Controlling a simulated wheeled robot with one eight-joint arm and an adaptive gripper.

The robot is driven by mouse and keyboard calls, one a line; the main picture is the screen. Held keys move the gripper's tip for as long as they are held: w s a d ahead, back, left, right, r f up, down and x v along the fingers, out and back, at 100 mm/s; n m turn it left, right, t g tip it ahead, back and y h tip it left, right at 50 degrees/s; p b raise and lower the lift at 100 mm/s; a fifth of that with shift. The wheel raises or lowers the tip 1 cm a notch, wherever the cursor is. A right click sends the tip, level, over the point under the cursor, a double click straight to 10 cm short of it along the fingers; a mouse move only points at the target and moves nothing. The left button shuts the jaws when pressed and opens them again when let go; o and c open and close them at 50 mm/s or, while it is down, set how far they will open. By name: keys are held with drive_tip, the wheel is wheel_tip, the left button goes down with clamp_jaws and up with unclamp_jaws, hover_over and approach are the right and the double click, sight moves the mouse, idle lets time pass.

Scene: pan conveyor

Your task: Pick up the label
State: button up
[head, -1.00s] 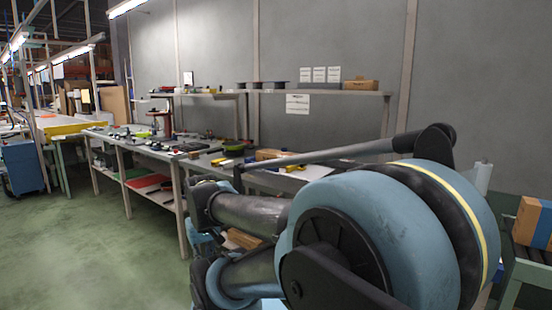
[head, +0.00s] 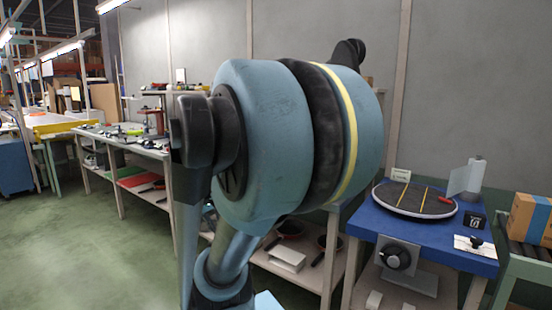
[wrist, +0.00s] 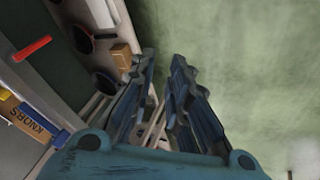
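I cannot tell for sure which thing is the label. On the blue-topped table in the head view, a white card (head: 462,241) lies near the front right edge with a small black object on it. A pale sheet (head: 458,182) stands beside a white roll (head: 476,174) at the table's back right. A small white card (head: 400,174) stands at the back left. My gripper (wrist: 164,56) shows in the wrist view, open and empty, with its fingers apart over the floor and a low shelf. In the head view my arm hides the gripper.
The blue-topped table (head: 376,220) carries a round dark disc (head: 400,198) with yellow stripes and a red piece. A cardboard box (head: 530,220) is on rollers at far right. The wrist view shows a bin marked KNOBS (wrist: 34,122) and a brown box (wrist: 121,56). Green floor is clear at left.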

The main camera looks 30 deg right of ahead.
drive_tip(key=w+d+r+n+t+h, duration=0.1)
drive_tip(key=w+d+r+h, duration=0.2)
drive_tip(key=w+d, duration=0.5)
drive_tip(key=w+d+r+n+t+h, duration=0.1)
drive_tip(key=w+d+r+h, duration=0.3)
drive_tip(key=w+d, duration=0.4)
drive_tip(key=w+d+r+n+t+h, duration=0.1)
drive_tip(key=w+d+r+h, duration=0.2)
drive_tip(key=w+d, duration=0.5)
drive_tip(key=shift+w+d+r, duration=0.1)
drive_tip(key=shift+w+d, duration=0.05)
drive_tip(key=shift+d, duration=0.95)
drive_tip(key=shift+w+d+r, duration=0.1)
drive_tip(key=shift+d, duration=1)
drive_tip(key=shift+w+d+r, duration=0.1)
drive_tip(key=shift+w+d, duration=0.05)
drive_tip(key=shift+d, duration=0.95)
drive_tip(key=w+d+n, duration=0.1)
drive_tip(key=w+d+f+t+h, duration=0.1)
drive_tip(key=d, duration=0.1)
drive_tip(key=w+d+n, duration=0.1)
drive_tip(key=d, duration=0.1)
drive_tip(key=shift+w+f+n+t+h, duration=0.25)
drive_tip(key=shift+w+n+t+h, duration=0.05)
drive_tip(key=shift+t+h, duration=0.1)
drive_tip(key=shift+w+d+f, duration=0.25)
drive_tip(key=shift+w+d, duration=0.1)
drive_tip(key=shift+d, duration=0.3)
drive_tip(key=shift+x, duration=4.85)
drive_tip(key=shift+r, duration=0.1)
